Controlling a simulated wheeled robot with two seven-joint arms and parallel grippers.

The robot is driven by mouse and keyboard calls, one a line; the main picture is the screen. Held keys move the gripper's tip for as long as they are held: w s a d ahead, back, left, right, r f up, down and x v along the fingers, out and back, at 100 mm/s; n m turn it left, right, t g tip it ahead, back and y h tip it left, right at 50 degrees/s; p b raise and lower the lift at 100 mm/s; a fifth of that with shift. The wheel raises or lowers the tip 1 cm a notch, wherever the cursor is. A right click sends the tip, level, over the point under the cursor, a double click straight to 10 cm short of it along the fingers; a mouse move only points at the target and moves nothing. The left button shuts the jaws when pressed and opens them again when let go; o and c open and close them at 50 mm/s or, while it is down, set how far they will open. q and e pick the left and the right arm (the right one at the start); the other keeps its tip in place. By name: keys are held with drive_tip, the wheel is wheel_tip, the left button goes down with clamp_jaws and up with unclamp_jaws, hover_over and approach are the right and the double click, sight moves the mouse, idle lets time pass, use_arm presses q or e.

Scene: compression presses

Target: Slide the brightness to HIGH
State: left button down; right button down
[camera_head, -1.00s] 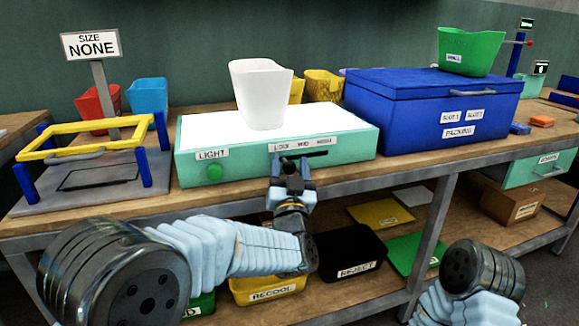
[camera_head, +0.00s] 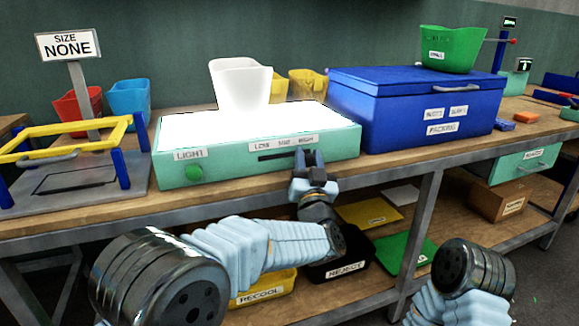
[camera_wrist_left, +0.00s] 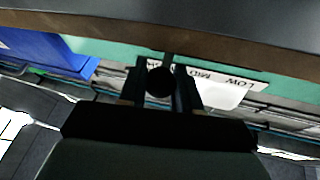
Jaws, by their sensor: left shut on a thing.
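The mint-green light box (camera_head: 230,174) stands on the bench with its white top glowing brightly. Its front has a label strip reading LOW, MID, HIGH (camera_head: 284,143) above a dark slider slot (camera_head: 275,157). My left gripper (camera_head: 309,158) is at the slot's right end, under HIGH, and hides the slider there. In the left wrist view its fingers (camera_wrist_left: 161,78) are shut on a dark round slider knob (camera_wrist_left: 160,83), beside the labels. A green LIGHT button (camera_head: 193,173) is at the box's front left. My right gripper is out of view.
A white bin (camera_head: 241,85) stands on the glowing top. A blue packing chest (camera_head: 400,125) is close right of the box. A yellow-framed press (camera_head: 70,140) stands left. Bins, including REJECT (camera_head: 345,262), sit on the shelf below.

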use_arm(q)
drive_tip(key=shift+w+d, duration=0.15)
drive_tip(key=shift+d, duration=0.55)
drive_tip(key=shift+r, duration=0.1)
drive_tip(key=c, duration=0.8)
unclamp_jaws()
drive_tip(key=shift+d, duration=0.1)
drive_tip(key=b+v, duration=0.2)
drive_tip(key=v, duration=1.1)
drive_tip(key=shift+s+f, duration=0.25)
drive_tip(key=shift+s, duration=0.1)
